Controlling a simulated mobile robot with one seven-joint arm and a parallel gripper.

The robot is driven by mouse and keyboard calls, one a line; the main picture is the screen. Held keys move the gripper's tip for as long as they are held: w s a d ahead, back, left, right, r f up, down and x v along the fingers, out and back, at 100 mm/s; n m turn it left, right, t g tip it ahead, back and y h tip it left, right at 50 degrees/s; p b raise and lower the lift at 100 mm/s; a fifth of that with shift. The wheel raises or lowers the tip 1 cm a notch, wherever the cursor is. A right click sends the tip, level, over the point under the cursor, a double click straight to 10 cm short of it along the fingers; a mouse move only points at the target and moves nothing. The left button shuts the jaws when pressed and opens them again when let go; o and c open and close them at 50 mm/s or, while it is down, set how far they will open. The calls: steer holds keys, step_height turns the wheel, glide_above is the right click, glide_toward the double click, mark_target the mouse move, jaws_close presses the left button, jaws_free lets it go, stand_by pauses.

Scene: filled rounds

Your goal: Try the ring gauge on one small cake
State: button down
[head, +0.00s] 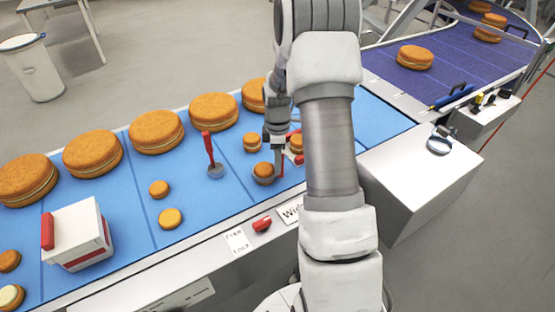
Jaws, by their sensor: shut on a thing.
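My gripper (277,139) points down over the blue belt, shut on a slim red-and-grey tool that my arm partly hides. This looks like the ring gauge (281,176). A small orange cake (263,169) sits just below and left of the fingers, with a grey band at its lower edge. I cannot tell whether the ring is around the cake or beside it. Another small cake (251,142) lies just left of the fingers, and one (296,143) lies to the right, partly behind my arm.
Large filled cakes (156,131) line the far side. A white box (78,236) stands at left. A red knob (262,224) sits on the front rail.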

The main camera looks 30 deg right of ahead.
steer(key=shift+f+b, duration=0.85)
steer(key=shift+f, duration=0.4)
steer(key=shift+r, duration=0.2)
stand_by(1.0)
steer(key=shift+r+p, duration=3.15)
steer(key=shift+r, duration=1.6)
